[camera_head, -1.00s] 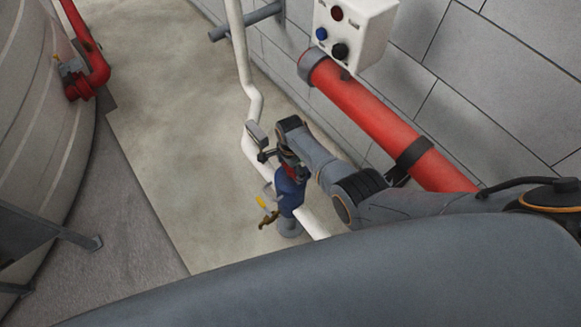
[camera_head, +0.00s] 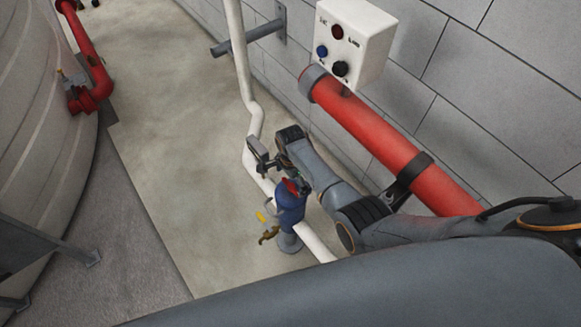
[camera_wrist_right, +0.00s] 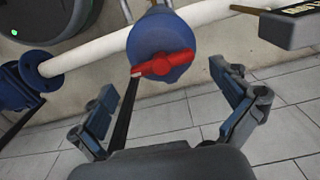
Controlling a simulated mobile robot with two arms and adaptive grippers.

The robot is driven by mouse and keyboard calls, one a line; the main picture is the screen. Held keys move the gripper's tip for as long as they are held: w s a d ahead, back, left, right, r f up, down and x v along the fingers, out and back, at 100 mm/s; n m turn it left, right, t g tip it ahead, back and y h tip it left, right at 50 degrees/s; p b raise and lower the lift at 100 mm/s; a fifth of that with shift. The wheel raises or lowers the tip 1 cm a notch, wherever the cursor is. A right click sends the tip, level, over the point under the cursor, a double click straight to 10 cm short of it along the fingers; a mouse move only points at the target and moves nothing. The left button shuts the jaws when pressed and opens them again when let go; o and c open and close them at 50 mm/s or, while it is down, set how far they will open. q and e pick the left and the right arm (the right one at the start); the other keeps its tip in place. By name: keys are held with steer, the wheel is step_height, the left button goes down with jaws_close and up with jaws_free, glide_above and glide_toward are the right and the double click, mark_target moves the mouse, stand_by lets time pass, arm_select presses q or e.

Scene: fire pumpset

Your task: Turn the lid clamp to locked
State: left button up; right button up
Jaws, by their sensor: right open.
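The blue strainer body (camera_head: 291,205) stands on a white pipe in the head view, its red lid clamp (camera_head: 291,187) on top. In the right wrist view the red clamp (camera_wrist_right: 163,64) is a bar lying across the round blue lid (camera_wrist_right: 160,42), slightly tilted with its right end higher. My right gripper (camera_head: 277,168) is just above and beside the lid in the head view. In the wrist view the right gripper (camera_wrist_right: 172,108) is open, its fingers apart and empty, with the clamp ahead between them and not touched. My left gripper is not in view.
A white pipe (camera_head: 240,55) runs past the strainer. A red pipe (camera_head: 375,135) and a white control box (camera_head: 352,40) are on the block wall at right. A brass valve with a yellow tag (camera_head: 268,235) hangs beside the strainer. Open floor (camera_head: 170,130) lies to the left.

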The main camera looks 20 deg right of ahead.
mark_target(291, 187)
step_height(291, 187, up, 10)
steer(key=shift+f, duration=0.25)
steer(key=shift+s+a, duration=0.1)
stand_by(0.5)
